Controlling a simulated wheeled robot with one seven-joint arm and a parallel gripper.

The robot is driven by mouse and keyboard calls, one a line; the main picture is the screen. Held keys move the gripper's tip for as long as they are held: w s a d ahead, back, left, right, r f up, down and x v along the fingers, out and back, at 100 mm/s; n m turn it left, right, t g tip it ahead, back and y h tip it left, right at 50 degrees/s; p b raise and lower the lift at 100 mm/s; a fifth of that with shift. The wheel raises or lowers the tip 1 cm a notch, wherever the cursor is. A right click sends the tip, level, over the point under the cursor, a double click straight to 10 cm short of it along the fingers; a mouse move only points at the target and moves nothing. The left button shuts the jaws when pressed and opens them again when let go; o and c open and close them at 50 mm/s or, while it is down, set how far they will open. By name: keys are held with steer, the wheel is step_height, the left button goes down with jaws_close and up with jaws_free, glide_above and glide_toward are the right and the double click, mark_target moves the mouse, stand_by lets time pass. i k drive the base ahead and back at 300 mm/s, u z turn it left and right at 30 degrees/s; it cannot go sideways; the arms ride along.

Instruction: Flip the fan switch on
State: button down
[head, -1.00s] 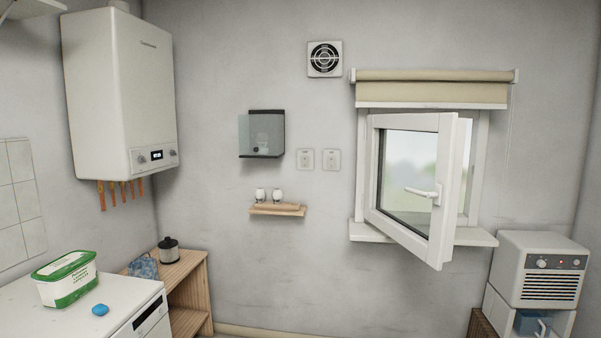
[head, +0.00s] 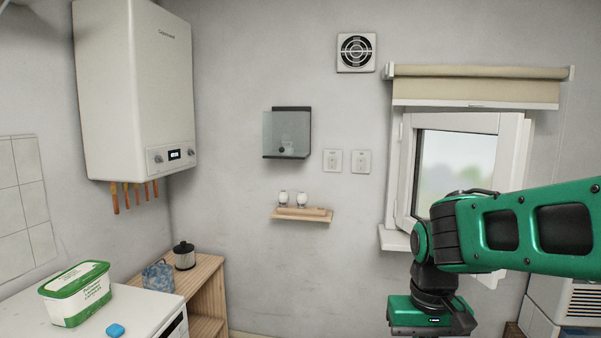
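Two white wall switches are side by side on the grey back wall, a left switch (head: 332,162) and a right switch (head: 361,162). Their labels and lever positions are too small to read. A square white vent fan (head: 356,52) is set high on the wall above them; I cannot tell whether it turns. My gripper (head: 430,332) is at the bottom right, pointing down, well below and to the right of the switches and apart from them. Its fingers are cut off by the frame edge, so their opening is hidden.
A dark box with a clear cover (head: 288,133) is left of the switches, above a small wooden shelf (head: 304,215) with two white items. The open window (head: 465,165) is on the right, partly behind my arm. The wall before the switches is clear.

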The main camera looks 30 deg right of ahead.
mark_target(361, 163)
steer(key=z, duration=0.05)
steer(key=i, duration=1.1)
steer(key=z, duration=0.8)
steer(key=i, duration=0.55)
steer(key=z, duration=0.45)
